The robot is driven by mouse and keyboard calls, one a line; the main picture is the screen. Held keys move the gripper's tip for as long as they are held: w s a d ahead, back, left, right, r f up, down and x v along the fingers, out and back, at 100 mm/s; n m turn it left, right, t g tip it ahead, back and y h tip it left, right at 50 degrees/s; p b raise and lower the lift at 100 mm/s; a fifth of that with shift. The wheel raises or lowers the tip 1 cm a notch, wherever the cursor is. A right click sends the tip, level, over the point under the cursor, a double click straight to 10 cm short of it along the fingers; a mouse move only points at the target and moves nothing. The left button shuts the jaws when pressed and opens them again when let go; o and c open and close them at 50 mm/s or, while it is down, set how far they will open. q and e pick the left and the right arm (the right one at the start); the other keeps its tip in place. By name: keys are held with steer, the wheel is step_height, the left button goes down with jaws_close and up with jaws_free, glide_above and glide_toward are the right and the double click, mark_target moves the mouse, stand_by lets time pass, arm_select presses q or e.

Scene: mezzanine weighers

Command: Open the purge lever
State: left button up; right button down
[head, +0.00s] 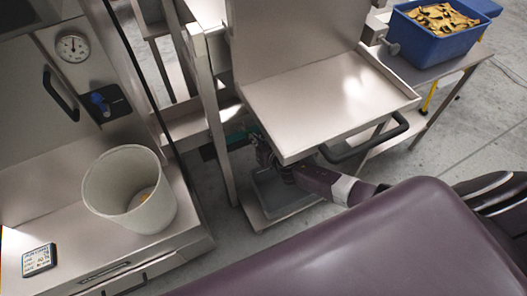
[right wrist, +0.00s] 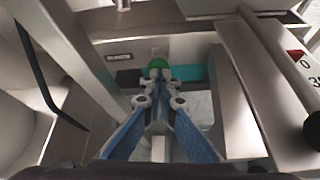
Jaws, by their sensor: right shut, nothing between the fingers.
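My left gripper is not in view.
The steel tray (head: 318,98) with a black handle (head: 368,140) overhangs my right arm. A grey bin (head: 250,205) sits below. A blue crate (head: 425,45) stands back right.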

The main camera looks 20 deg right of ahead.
steer(key=s+f+v, duration=0.1)
steer(key=v, duration=0.9)
steer(key=shift+a+f, duration=0.3)
steer(key=shift+a, duration=0.05)
steer(key=shift+w, duration=0.15)
